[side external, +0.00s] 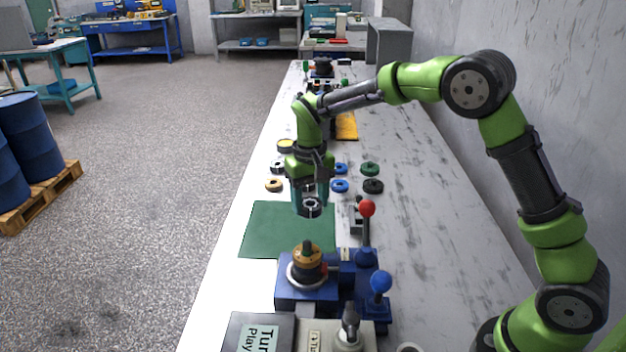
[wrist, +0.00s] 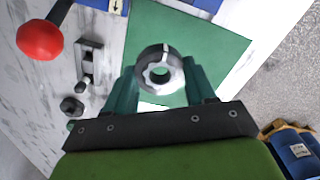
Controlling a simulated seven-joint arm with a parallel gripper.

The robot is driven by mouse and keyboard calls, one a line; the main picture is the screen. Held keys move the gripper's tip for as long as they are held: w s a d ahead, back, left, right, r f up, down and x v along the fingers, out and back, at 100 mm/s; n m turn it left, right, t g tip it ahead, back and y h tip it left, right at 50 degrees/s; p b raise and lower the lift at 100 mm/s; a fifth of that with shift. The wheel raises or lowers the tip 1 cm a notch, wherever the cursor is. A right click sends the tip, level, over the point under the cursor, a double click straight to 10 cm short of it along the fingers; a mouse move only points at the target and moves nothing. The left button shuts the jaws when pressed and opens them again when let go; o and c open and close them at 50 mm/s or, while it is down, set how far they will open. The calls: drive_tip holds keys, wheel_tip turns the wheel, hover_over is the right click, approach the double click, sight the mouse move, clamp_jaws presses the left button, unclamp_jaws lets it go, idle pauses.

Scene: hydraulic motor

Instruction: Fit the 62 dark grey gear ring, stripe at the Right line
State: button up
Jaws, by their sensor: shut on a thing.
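The dark grey gear ring (side external: 310,207) hangs in my gripper (side external: 309,196) above the green mat (side external: 262,229). In the wrist view the ring (wrist: 147,79) sits between the teal fingers of my gripper (wrist: 160,80), which are shut on it from both sides. A pale stripe shows on its edge at the top of that picture. The blue motor body (side external: 292,292) stands in front of the mat in the side view, with a silver ring and a brown-orange hub (side external: 307,256) on top. Its Right line cannot be made out.
A red-knobbed lever (side external: 367,208) stands right of the mat, also in the wrist view (wrist: 40,40). A blue-knobbed lever (side external: 380,282) stands beside the motor.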

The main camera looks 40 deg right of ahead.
drive_tip(key=shift+r, duration=0.15)
drive_tip(key=shift+r, duration=0.75)
